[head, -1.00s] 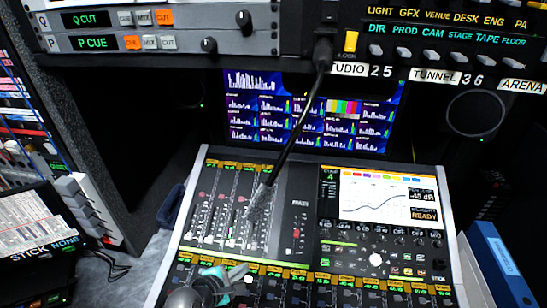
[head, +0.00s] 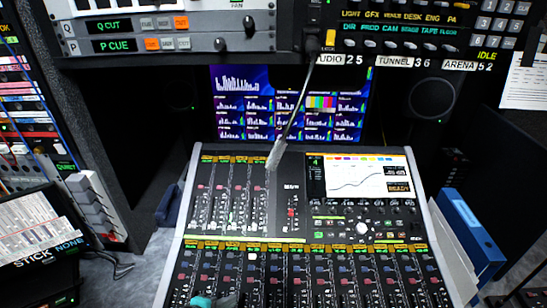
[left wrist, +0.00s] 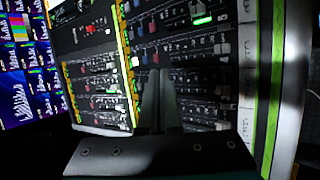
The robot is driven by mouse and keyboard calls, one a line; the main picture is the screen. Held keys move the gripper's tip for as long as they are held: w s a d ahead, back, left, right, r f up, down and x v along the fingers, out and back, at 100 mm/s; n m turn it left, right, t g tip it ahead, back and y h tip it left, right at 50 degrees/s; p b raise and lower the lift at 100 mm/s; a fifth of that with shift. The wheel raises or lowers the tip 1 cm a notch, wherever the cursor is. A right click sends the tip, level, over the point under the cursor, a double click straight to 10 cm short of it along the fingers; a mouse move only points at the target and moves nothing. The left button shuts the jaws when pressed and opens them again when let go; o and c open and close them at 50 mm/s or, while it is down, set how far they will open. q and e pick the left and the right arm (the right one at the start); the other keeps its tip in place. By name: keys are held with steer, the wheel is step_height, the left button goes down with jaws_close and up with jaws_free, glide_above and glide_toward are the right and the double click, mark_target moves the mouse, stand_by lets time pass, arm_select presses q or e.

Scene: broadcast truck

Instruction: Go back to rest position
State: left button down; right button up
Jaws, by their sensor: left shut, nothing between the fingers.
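My left gripper (head: 214,301) shows only as a small teal and grey piece at the bottom edge of the head view, over the near fader rows of the mixing console (head: 297,211). In the left wrist view my left gripper (left wrist: 160,88) has its two grey fingers together, with nothing between them. The console's knobs and faders lie beyond the fingertips there. No contact with the console is visible. My right gripper is in neither view.
A gooseneck (head: 296,100) hangs from the upper rack over the console. A monitor (head: 290,88) stands behind it. A labelled box (head: 38,243) stands at the left and a blue binder (head: 468,230) at the right. Rack panels (head: 165,34) overhang the back.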

arm_select(q)
steer(key=s+a+r+m+g+y, duration=0.25)
steer(key=s+r+m, duration=0.25)
steer(key=s+m, duration=0.4)
steer(key=s+a+r+m+g+y, duration=0.25)
steer(key=s+r+m, duration=0.25)
steer(key=s+m, duration=0.3)
step_height(320, 180, down, 32)
steer(key=s+g+b, duration=0.1)
steer(key=s+b, duration=0.2)
steer(key=b, duration=0.7)
steer(key=s+a+f+b, duration=0.1)
steer(key=s+f+b, duration=0.3)
steer(key=s+f, duration=0.3)
steer(key=s+a+f+m+g+b, duration=0.1)
steer(key=s+f+b, duration=0.3)
steer(key=s+f, duration=0.4)
step_height(320, 180, down, 8)
steer(key=shift+a+r, duration=0.15)
steer(key=shift+a, duration=0.45)
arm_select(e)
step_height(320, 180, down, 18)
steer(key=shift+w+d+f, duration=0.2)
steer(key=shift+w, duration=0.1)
